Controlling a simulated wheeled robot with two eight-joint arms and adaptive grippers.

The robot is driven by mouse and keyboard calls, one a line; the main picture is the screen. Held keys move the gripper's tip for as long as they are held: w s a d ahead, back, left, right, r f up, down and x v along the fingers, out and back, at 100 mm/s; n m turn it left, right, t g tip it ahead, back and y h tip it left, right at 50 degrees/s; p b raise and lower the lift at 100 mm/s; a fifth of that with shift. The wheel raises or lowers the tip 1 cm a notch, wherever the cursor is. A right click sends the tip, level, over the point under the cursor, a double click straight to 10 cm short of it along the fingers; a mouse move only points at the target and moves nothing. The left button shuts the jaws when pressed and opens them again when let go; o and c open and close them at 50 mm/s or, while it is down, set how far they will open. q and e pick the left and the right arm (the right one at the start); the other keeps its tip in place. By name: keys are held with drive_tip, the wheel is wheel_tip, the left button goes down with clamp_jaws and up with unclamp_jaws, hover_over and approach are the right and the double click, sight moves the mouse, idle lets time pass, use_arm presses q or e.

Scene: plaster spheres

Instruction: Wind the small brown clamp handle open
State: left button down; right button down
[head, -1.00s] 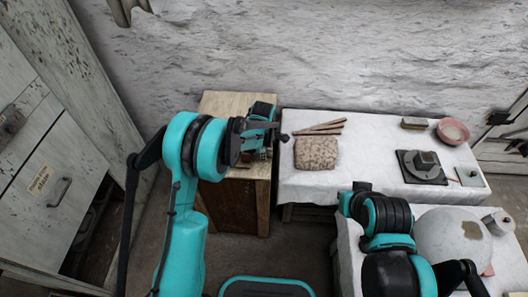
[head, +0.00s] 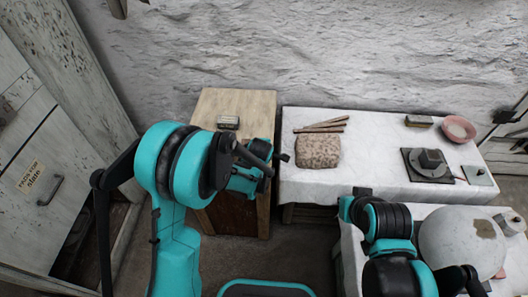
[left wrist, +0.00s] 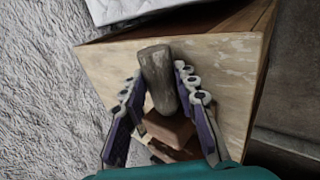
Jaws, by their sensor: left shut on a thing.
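The small brown clamp handle (left wrist: 157,72) looks like a rounded grey-brown wooden rod in the left wrist view. It lies between the two fingers of my left gripper (left wrist: 160,88), which is shut on it. A reddish-brown block (left wrist: 172,128) shows just below the handle, between the fingers; I cannot tell whether it is part of the clamp. In the head view my left gripper (head: 250,172) is over the front right part of the wooden cabinet (head: 240,101), and my arm hides the clamp. My right arm is at the lower right; its fingers are not visible.
A small block (head: 228,122) lies on the cabinet top. The white-covered table (head: 370,150) to the right holds a speckled lump (head: 318,151), wooden sticks (head: 322,125), a dark plate (head: 412,168) and a pink bowl (head: 458,129). A large plaster sphere (head: 455,238) stands at lower right.

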idle(0.4)
use_arm(q)
drive_tip(key=c, duration=1.1)
unclamp_jaws()
drive_tip(key=shift+c, duration=0.2)
drive_tip(key=v, duration=1.2)
drive_tip(key=shift+f, duration=0.1)
